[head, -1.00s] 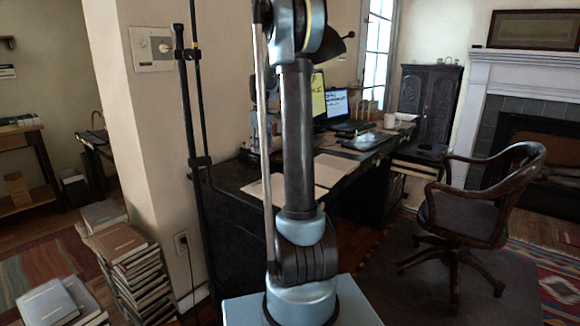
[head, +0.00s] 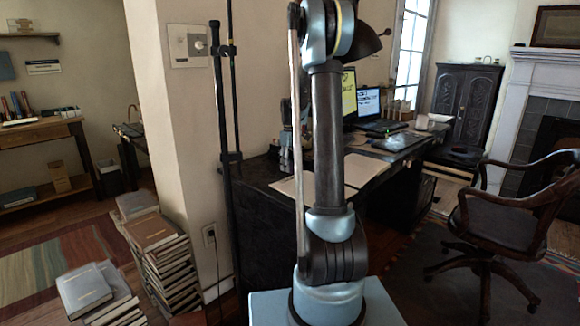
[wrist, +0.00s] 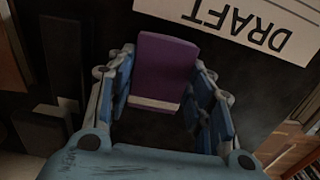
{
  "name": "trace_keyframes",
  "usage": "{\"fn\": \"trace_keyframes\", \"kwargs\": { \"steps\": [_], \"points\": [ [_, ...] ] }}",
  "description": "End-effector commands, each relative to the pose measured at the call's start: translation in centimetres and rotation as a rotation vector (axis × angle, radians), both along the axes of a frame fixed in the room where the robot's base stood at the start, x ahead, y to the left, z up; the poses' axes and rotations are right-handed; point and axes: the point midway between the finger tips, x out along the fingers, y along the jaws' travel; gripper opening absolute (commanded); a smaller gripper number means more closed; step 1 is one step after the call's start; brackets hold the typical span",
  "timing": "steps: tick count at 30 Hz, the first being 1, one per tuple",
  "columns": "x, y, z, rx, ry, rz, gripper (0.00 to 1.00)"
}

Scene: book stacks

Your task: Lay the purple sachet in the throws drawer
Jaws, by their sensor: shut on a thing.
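The purple sachet (wrist: 163,65) is in the wrist view, between the two blue fingers of my gripper (wrist: 165,78). My gripper is shut on it. A pale band crosses the sachet's end nearest the wrist. Below it the wrist view is dark, so I cannot tell its height. I cannot identify the throws drawer in either view.
Stacks of books (head: 165,250) stand on the floor at left, by a wall corner and thin black poles. A dark desk (head: 262,207) with screens is behind my arm. A wooden chair (head: 505,215) stands at right. A wooden shelf unit (head: 40,133) stands at far left.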

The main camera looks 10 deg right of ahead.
Motion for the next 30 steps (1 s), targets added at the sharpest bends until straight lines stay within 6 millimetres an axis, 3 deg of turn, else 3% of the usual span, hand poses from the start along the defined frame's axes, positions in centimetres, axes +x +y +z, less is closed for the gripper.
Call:
{"fn": "trace_keyframes", "kwargs": {
  "steps": [5, 6, 8, 9, 22, 30],
  "points": [
    [0.0, 0.0, -0.1, 0.0, 0.0, 0.0, 0.28],
    [0.0, 0.0, -0.1, 0.0, 0.0, 0.0, 0.52],
    [0.0, 0.0, -0.1, 0.0, 0.0, 0.0, 0.66],
    [0.0, 0.0, -0.1, 0.0, 0.0, 0.0, 0.68],
    [0.0, 0.0, 0.5, 0.0, 0.0, -0.001, 0.68],
    [0.0, -0.1, 4.7, 0.0, 0.0, -0.001, 0.68]
  ]
}}
